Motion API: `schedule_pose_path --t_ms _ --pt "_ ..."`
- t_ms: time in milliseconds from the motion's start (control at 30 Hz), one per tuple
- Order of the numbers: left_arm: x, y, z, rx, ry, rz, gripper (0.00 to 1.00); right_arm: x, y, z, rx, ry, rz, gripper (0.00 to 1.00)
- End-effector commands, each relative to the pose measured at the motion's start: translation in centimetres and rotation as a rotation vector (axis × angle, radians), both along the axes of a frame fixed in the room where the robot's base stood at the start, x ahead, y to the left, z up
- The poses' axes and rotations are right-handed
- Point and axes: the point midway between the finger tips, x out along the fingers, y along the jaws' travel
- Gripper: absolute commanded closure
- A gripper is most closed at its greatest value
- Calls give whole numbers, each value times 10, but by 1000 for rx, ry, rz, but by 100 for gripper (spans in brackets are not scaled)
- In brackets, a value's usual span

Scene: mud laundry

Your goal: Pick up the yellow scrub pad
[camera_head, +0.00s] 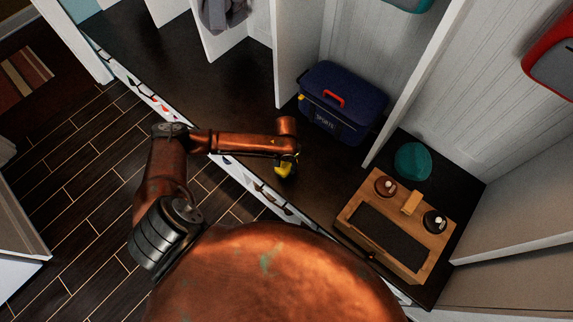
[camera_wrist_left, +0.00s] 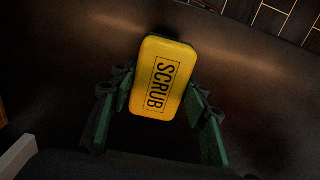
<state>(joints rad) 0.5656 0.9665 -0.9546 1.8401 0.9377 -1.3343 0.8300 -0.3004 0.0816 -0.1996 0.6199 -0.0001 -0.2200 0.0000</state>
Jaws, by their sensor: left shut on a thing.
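The yellow scrub pad (camera_wrist_left: 163,80) shows large in the left wrist view, its face with the black word SCRUB turned to the camera. The green fingers of my left gripper (camera_wrist_left: 158,108) are shut on it, one on each side of its lower part. In the head view the yellow pad (camera_head: 283,169) shows small at the end of my left arm, over the dark bench top (camera_head: 240,95). Whether it touches the bench is hard to tell. My right gripper is not in view.
A dark blue sports bag (camera_head: 345,100) with a red handle stands behind the gripper. A wooden box (camera_head: 428,262) with a dark inset and small items is at right, near a teal round object (camera_head: 413,161). White dividers (camera_head: 292,50) rise from the bench.

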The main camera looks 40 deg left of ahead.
Motion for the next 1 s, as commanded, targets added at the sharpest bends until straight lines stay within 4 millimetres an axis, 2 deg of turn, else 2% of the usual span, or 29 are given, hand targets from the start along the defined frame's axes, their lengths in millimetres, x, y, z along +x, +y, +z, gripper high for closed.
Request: schedule_pose_path --t_ms 33,167,300,500,700,1000 --pt "-9 -1 19 0 -4 -2 82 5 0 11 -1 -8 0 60" --pt "-34 -6 50 1 -5 -2 82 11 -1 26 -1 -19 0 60" --pt "-70 -13 61 0 -2 -2 82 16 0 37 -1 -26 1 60" --pt "-103 -19 74 1 -2 0 82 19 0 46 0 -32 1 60" --pt "-118 -22 80 1 -2 0 82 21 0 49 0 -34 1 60" --pt "-119 -22 80 1 -3 1 82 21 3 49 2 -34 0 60"
